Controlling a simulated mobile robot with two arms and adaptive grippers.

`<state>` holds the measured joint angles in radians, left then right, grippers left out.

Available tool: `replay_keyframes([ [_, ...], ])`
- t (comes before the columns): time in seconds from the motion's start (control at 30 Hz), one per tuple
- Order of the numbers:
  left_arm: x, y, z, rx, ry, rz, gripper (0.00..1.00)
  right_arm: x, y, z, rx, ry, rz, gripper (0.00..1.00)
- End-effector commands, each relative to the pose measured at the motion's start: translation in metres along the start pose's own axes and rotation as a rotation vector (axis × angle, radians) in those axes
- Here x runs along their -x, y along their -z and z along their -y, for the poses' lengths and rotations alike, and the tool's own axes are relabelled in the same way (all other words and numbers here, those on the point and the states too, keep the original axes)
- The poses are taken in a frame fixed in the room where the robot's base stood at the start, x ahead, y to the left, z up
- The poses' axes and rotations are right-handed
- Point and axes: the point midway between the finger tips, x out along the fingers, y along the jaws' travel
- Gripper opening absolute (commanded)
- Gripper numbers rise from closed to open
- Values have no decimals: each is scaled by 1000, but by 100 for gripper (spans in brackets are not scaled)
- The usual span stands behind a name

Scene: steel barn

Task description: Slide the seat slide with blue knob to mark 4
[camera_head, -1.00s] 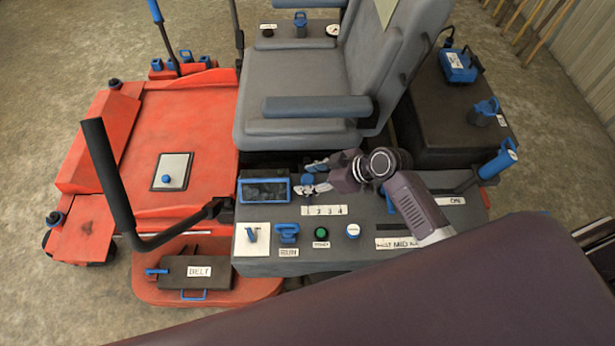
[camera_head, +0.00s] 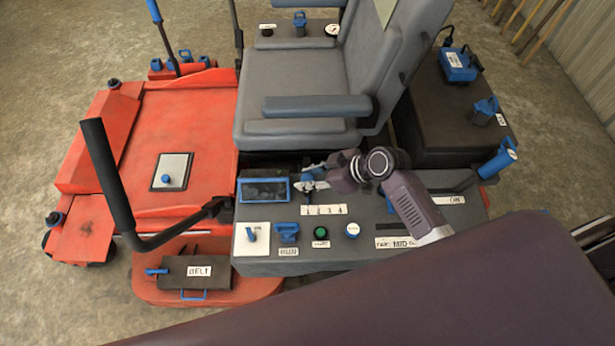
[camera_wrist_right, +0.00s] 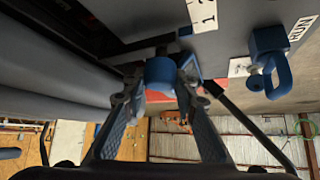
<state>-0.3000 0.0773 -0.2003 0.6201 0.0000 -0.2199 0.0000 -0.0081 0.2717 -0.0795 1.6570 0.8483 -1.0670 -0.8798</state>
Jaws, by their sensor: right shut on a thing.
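The seat slide's blue knob (camera_wrist_right: 160,75) is between the two fingers of my right gripper (camera_wrist_right: 161,92) in the right wrist view, and the gripper is shut on it. In the head view my right gripper (camera_head: 308,179) is at the knob, just above the scale strip (camera_head: 323,210) marked 1 2 3 4, near the low-number end. The gripper mostly hides the knob there. Part of the strip, with 1 and 2, also shows in the right wrist view (camera_wrist_right: 202,12). My left gripper is not in view.
The grey seat (camera_head: 300,95) and its armrest (camera_head: 317,106) rise behind the console.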

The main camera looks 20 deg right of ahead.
Motion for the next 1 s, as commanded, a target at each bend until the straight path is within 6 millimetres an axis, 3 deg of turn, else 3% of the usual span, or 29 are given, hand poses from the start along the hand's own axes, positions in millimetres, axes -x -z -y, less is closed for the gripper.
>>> replay_keyframes([
  [0.4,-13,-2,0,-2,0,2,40,52,-57,-38,1,-4,9,0],
  [0.8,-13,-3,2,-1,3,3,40,61,-62,-43,1,-5,7,0],
  [0.83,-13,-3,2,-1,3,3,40,61,-62,-43,1,-5,7,27],
  [1.0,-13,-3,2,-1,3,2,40,60,-61,-42,1,-4,5,44],
])
